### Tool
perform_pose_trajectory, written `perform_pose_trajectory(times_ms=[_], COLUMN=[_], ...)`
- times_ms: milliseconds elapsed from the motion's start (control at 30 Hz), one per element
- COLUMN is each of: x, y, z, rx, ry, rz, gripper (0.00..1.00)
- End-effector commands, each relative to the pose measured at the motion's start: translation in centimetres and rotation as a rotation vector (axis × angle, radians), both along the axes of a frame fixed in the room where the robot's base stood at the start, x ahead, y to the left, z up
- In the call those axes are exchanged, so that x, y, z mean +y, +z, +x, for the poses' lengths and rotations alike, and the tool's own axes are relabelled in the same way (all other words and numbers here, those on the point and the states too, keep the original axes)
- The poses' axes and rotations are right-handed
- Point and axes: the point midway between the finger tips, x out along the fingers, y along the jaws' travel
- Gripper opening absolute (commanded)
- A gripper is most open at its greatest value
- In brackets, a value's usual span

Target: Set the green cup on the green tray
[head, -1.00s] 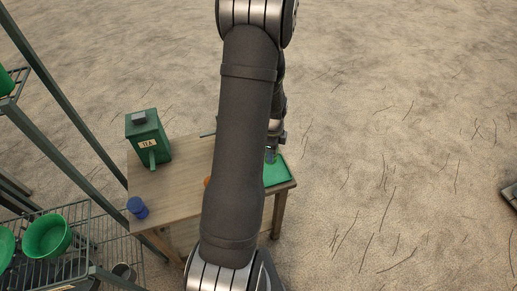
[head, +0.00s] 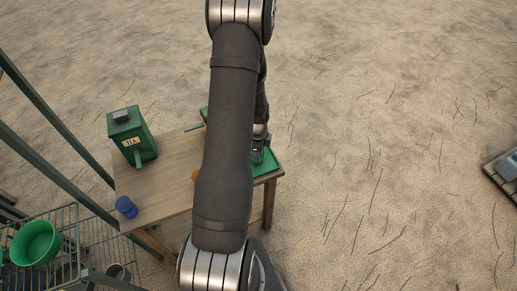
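The green tray (head: 268,168) lies on the right end of the wooden table, partly hidden behind my arm. My gripper (head: 257,157) is small and points down over the tray's left part. A small greenish shape shows at its fingertips, but I cannot tell whether it is the green cup or tray seen between the fingers. I cannot tell whether the fingers are open or shut. No green cup can be made out clearly elsewhere on the table; my arm hides its middle.
An orange object (head: 195,176) is mostly behind my arm. A wire rack with a green bowl (head: 36,243) stands at lower left.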

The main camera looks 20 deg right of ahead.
Motion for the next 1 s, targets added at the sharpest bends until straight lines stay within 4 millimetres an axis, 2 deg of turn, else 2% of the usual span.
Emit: perform_pose_trajectory(times_ms=[233,267,367,567,700,1000], x=[0.0,0.0,0.0,0.01,0.02,0.01], y=[-0.04,-0.04,-0.03,-0.03,-0.03,0.12], z=[-0.01,-0.01,-0.01,-0.02,-0.02,-0.01], rx=[0.0,0.0,0.0,0.001,0.001,0.0], ry=[0.0,0.0,0.0,0.0,0.0,0.0], rz=[0.0,0.0,0.0,0.001,0.001,0.0], gripper=[0.23,0.51,0.7,0.7,0.92,0.92])
